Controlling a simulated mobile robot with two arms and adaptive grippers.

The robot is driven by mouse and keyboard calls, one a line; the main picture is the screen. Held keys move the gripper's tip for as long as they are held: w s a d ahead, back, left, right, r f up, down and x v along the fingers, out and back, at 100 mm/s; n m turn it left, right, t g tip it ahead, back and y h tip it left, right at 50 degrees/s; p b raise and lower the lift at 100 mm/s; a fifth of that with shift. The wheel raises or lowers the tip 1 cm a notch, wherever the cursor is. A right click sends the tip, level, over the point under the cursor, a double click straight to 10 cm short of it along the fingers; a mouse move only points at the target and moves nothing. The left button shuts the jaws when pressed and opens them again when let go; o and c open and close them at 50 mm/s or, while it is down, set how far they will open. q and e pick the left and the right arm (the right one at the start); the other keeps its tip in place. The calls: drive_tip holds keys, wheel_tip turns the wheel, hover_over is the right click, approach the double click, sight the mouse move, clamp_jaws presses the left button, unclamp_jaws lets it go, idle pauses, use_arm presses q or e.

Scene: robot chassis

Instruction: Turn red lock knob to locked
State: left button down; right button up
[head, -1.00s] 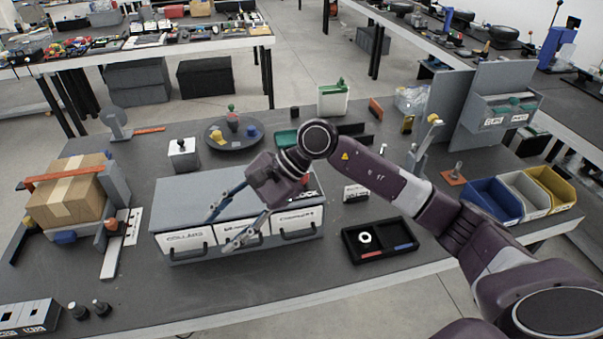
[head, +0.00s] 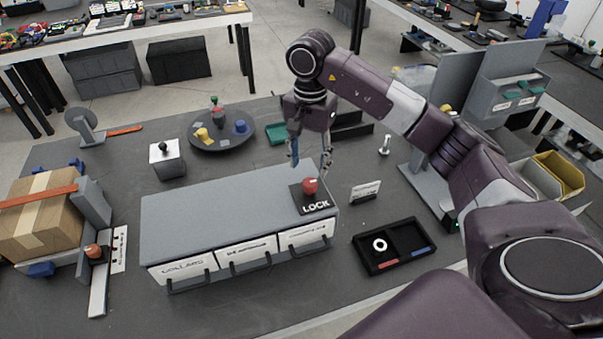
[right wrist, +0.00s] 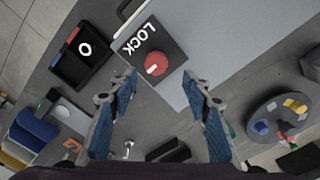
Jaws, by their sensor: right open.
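The red lock knob (head: 310,186) stands on a black plate marked LOCK (head: 315,204), on the right end of the grey drawer cabinet's top (head: 225,205). The knob also shows in the right wrist view (right wrist: 156,64), with a pale mark on its face. My right gripper (head: 310,160) is open and empty, above and slightly behind the knob in the head view. In the right wrist view its two blue-padded fingers (right wrist: 162,85) are spread apart, with the knob beyond their tips, apart from them. My left gripper is not in view.
A black tray with a white ring (head: 392,246) lies right of the cabinet, near a small white sign (head: 365,191). A round dark turntable (head: 222,134) and a white box (head: 167,160) stand behind. A cardboard box (head: 42,215) is at left.

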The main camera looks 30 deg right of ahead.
sight(310, 182)
drive_tip(key=f+p, duration=0.1)
drive_tip(key=f, duration=0.1)
drive_tip(key=s+f, duration=0.1)
drive_tip(key=f, duration=0.1)
drive_tip(key=shift+s+f+p, duration=0.15)
drive_tip(key=shift+f+p, duration=0.1)
drive_tip(key=shift+p, duration=0.1)
drive_tip(key=shift+w+f, duration=0.25)
drive_tip(key=shift+f, duration=0.9)
drive_tip(key=c, duration=1.2)
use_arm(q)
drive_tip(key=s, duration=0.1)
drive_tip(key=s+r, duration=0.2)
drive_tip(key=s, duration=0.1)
